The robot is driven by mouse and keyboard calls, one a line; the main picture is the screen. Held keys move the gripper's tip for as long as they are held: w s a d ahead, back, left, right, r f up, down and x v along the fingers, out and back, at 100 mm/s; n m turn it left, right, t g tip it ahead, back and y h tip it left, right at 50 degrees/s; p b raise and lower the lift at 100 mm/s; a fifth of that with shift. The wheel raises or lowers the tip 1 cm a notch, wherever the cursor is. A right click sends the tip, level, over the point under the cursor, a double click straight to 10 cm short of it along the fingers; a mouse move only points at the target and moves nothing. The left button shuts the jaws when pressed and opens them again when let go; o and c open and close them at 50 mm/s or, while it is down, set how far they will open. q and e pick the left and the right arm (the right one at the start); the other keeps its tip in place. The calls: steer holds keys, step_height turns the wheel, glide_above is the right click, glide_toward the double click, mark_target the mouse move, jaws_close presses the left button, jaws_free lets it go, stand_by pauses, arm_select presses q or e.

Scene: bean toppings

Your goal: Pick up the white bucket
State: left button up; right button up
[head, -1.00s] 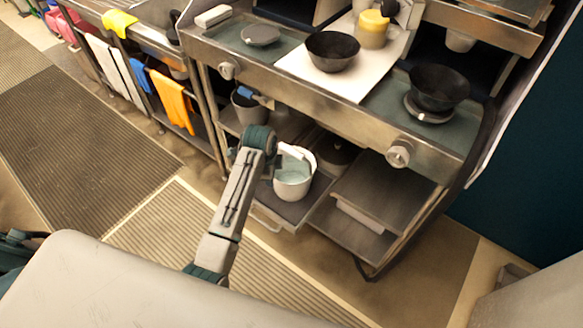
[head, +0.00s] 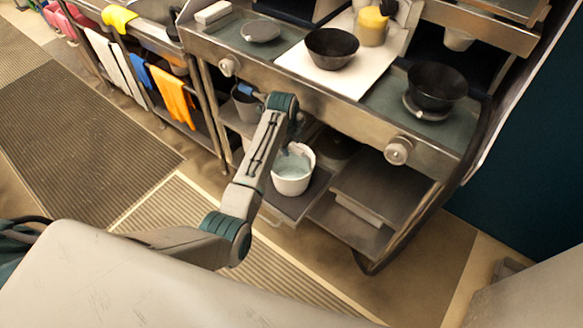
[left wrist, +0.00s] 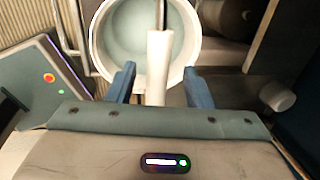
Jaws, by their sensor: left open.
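The white bucket (head: 293,171) stands on the lower shelf of the metal station, with pale grey-green contents inside. In the left wrist view the bucket (left wrist: 187,62) is at the top, and its white handle grip (left wrist: 158,68) runs toward my jaws. My left gripper (left wrist: 158,80) is open, with one blue finger on each side of the handle grip. I cannot tell whether either finger touches it. In the head view my left wrist is over the bucket's back left side and hides the fingers. My right gripper is not in view.
The metal counter (head: 320,85) overhangs the shelf and holds a black bowl (head: 332,48) and another bowl (head: 437,86). A grey pot (head: 246,103) stands left of the bucket. A lower metal shelf (head: 385,195) is at the right. Floor in front is open.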

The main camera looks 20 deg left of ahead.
arm_select(q)
steer(key=f, duration=0.4)
steer(key=shift+w+d, duration=0.2)
jaws_close()
steer(key=shift+w+r, duration=0.1)
steer(key=shift+r, duration=0.05)
steer(key=shift+p, duration=0.3)
